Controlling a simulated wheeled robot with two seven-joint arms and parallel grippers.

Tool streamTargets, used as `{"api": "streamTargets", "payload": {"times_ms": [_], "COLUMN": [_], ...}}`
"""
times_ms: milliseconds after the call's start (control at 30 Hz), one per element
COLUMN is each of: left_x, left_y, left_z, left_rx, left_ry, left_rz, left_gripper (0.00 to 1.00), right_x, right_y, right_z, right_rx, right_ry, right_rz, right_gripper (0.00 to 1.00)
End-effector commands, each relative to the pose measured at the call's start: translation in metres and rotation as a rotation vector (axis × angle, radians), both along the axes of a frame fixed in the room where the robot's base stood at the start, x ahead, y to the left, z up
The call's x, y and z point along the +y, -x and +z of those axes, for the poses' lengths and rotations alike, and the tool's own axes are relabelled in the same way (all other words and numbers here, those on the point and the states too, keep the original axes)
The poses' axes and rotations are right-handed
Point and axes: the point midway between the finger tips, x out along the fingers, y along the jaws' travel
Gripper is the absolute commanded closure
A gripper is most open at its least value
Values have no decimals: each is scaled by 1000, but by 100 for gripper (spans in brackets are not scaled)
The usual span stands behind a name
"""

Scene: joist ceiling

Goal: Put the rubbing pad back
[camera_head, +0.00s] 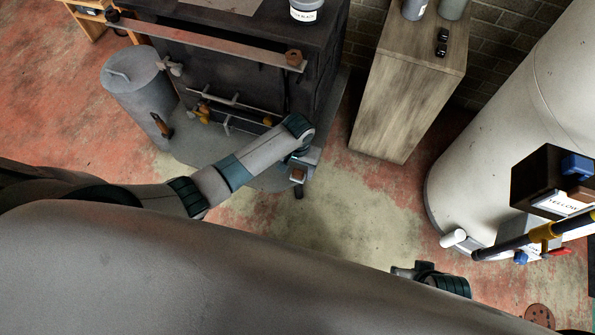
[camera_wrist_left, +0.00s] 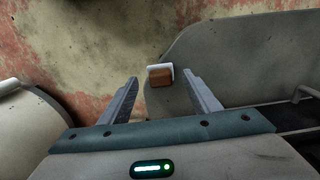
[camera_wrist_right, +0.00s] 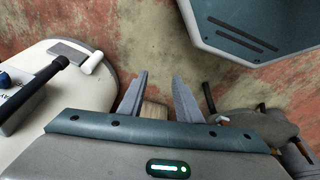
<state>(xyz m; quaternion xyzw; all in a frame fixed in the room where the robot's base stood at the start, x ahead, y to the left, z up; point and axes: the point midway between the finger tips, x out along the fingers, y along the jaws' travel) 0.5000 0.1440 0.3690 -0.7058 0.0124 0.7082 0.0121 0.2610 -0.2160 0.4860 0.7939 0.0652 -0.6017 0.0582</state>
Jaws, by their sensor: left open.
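A small brown-and-white block, which looks like the rubbing pad (camera_wrist_left: 160,77), shows between and just beyond the fingertips of my left gripper (camera_wrist_left: 160,80) in the left wrist view. The gripper is open, with a gap on each side of the block. In the head view the brown block (camera_head: 298,175) shows at the end of my left arm, by the edge of the grey floor plate. What it rests on is unclear. My right gripper (camera_wrist_right: 158,85) is open in the right wrist view, fingers apart, with nothing clearly held.
A dark stove (camera_head: 235,75) with a front rail (camera_head: 205,42) stands behind my left arm, and a grey bin (camera_head: 140,90) is beside it. A wooden cabinet (camera_head: 405,90) and a large white tank (camera_head: 500,140) stand to the right. Open floor (camera_head: 350,215) lies between.

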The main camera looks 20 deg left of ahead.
Motion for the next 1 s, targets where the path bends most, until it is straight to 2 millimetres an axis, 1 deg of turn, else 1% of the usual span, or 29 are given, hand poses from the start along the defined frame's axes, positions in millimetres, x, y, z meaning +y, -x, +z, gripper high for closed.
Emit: {"api": "streamTargets", "payload": {"times_ms": [33, 100, 200, 400, 600, 1000], "left_x": [0, 0, 1, 0, 0, 0], "left_y": [-1, -1, -1, -1, 0, -1], "left_z": [13, 26, 43, 69, 79, 79], "left_rx": [-3, -3, -2, -1, 0, 0], "left_ry": [1, 1, 0, 0, 0, 0], "left_rz": [0, 0, -1, 0, 1, 0], "left_gripper": [43, 43, 43, 43, 43, 43], "right_x": [-1, -3, -1, 0, 1, 1], "right_y": [0, 1, -3, -7, -8, -9], "right_z": [-1, -3, -20, -39, -46, -46], "right_rx": [10, 24, 27, 27, 24, 23], "right_ry": [5, 10, 8, 4, 3, 2], "right_rz": [-1, -3, -1, 1, 1, 1], "right_gripper": [69, 69, 69, 69, 69, 69]}}
